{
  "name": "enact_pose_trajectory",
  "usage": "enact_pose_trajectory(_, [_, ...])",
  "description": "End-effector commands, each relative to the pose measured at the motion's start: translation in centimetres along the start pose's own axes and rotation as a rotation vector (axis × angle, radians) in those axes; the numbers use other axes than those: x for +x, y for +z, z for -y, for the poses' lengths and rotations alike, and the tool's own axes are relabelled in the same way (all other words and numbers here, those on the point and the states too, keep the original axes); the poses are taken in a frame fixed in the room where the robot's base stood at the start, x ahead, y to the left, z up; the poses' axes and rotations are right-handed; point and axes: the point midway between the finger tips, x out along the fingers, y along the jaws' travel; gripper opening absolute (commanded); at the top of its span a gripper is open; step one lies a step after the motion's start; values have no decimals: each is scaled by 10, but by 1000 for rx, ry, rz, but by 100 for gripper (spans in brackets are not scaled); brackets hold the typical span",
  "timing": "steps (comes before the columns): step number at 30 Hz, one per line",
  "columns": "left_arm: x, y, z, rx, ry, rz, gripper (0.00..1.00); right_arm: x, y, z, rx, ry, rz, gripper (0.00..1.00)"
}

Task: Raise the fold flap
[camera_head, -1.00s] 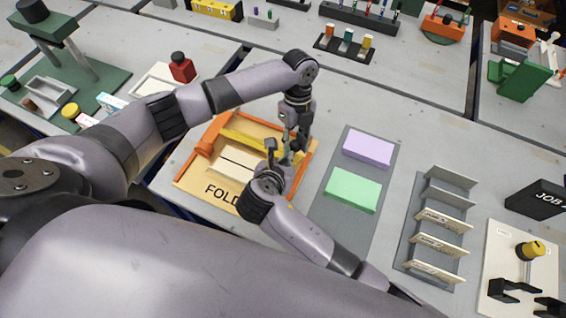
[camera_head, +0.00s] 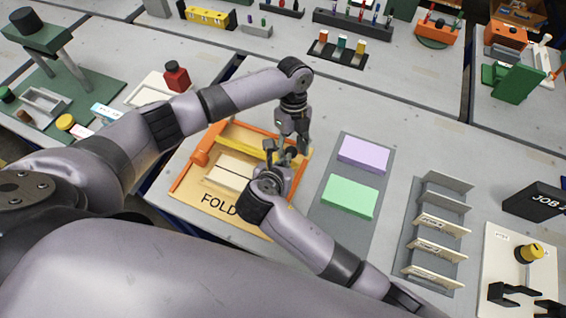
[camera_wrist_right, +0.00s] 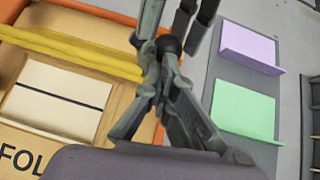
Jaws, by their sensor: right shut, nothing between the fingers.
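The fold station is a tan board (camera_head: 248,228) marked FOLD, with orange edging and a yellow bar (camera_head: 240,138) across its far part. A cream card or panel (camera_head: 230,172) with a dark line lies in front of the bar; in the right wrist view the panel (camera_wrist_right: 60,95) looks flat. I cannot tell which part is the flap. My right gripper (camera_head: 281,154) is shut and empty over the board's right side. My left gripper (camera_head: 291,147) points down close against it; their fingers overlap, so its opening and any contact are unclear.
A grey mat (camera_head: 335,225) with a purple block (camera_head: 363,154) and a green block (camera_head: 350,196) lies right of the board. A slotted rack (camera_head: 437,235) stands further right. My arms cover the board's right edge.

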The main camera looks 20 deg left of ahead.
Motion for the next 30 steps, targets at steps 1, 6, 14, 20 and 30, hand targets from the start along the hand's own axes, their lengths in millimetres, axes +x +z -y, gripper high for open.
enact_pose_trajectory(1, [5, -5, -2, 5, 8, -11, 49, 5, 2, 4, -1, -8, 7, 0])
enact_pose_trajectory(6, [5, -6, -2, 6, 9, -13, 49, 5, 2, 4, -1, -8, 7, 0])
enact_pose_trajectory(14, [-12, -7, -1, 9, 6, -12, 49, 5, 1, 4, -2, -7, 4, 0])
enact_pose_trajectory(20, [-48, -8, -1, 11, -3, -7, 49, 5, -3, 3, -3, -4, -6, 0])
enact_pose_trajectory(30, [-80, -4, -3, -5, -9, -2, 49, 4, -3, 4, -4, -7, -5, 0])
